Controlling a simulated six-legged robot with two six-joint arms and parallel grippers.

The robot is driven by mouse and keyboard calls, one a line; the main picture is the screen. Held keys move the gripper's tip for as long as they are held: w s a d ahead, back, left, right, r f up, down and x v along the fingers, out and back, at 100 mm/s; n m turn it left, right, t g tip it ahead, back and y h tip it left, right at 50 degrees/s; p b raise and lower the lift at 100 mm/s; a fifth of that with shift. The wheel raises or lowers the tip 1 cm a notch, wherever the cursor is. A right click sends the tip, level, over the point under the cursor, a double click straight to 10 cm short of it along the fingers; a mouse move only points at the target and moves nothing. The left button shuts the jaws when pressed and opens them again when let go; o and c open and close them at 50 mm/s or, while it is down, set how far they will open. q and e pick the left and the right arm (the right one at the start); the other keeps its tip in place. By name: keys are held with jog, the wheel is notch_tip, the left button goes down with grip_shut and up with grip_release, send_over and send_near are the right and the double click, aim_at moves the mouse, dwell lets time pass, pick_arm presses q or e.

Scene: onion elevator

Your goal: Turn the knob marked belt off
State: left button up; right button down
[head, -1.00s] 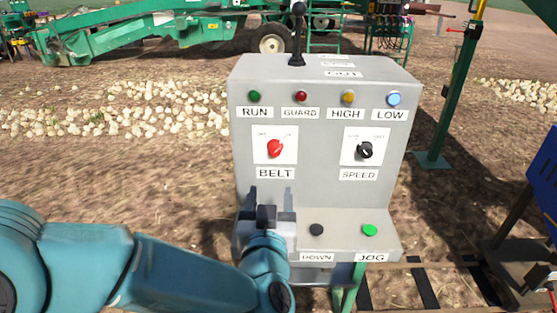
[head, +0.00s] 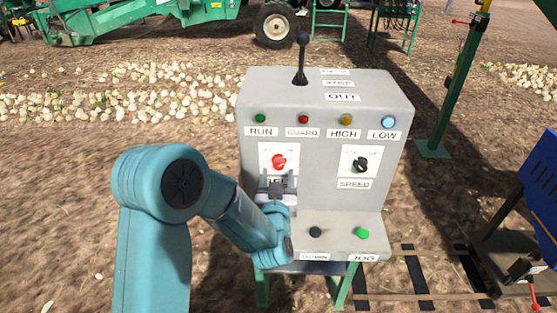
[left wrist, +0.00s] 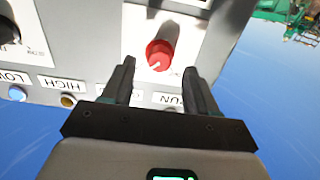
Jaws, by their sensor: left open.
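The red belt knob (head: 279,162) sits on a white plate on the front of the grey control box (head: 225,0). In the left wrist view the red knob (left wrist: 160,54) stands ahead of the fingertips, between their lines, with a pale pointer mark. My left gripper (head: 277,177) is open and empty, just below the knob in the head view and partly covering the BELT label. It also shows in the left wrist view (left wrist: 160,75), its fingers apart and not touching the knob. My right gripper is not in view.
The black speed knob (head: 360,165) is to the right on the same panel. Indicator lamps run above, with the blue one (head: 388,122) bright. A black lever (head: 301,60) stands on top. A black button (head: 315,232) and a green button (head: 362,233) are on the lower ledge.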

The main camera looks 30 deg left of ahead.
aim_at(279, 167)
pick_arm(q)
jog(key=x, duration=0.3)
jog(key=shift+w+a+r+p, duration=0.1)
jog(key=shift+w+a+p, duration=0.1)
jog(key=shift+w+p, duration=0.15)
jog(key=shift+w, duration=0.15)
